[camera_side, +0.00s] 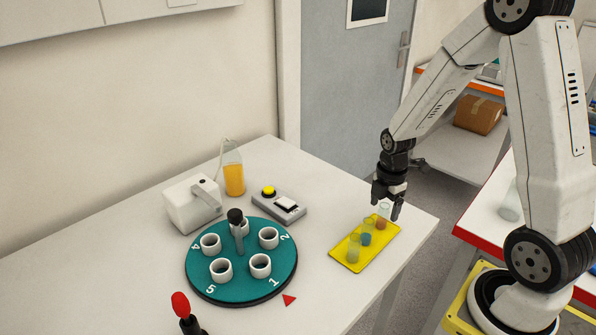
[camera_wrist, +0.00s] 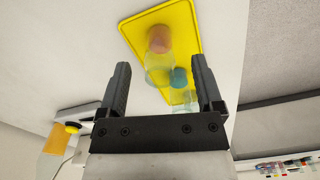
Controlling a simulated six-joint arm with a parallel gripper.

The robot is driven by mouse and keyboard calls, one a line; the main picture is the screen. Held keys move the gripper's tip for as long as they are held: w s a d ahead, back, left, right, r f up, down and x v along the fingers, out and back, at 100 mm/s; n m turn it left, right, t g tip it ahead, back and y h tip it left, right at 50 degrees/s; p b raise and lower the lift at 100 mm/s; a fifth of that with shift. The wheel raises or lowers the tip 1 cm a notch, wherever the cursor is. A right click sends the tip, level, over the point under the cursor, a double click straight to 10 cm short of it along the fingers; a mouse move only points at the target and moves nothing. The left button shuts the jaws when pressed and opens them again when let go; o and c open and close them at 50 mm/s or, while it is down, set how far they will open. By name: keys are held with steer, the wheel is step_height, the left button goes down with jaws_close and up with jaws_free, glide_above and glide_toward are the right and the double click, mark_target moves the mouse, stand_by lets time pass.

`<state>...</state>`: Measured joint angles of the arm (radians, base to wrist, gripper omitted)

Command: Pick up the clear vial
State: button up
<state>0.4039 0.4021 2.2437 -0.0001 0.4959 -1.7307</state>
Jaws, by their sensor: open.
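I cannot tell which is the clear vial. My gripper (camera_side: 386,205) is open, pointing down over the tray's far end, close above the orange vial. In the wrist view, the orange vial (camera_wrist: 158,42) and blue vial (camera_wrist: 179,78) show beyond and between the open fingers (camera_wrist: 160,64). No vial is visibly gripped. The yellow-green vial is not clearly distinguishable there.
A teal numbered turntable (camera_side: 210,286) with several white cups stands left of the tray. Behind it are a white device (camera_side: 190,205), an orange juice bottle (camera_side: 234,178) and a button box (camera_side: 280,205). The table right of the tray is bare up to its edge.

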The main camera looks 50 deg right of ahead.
steer(key=shift+f, duration=1.4)
jaws_close()
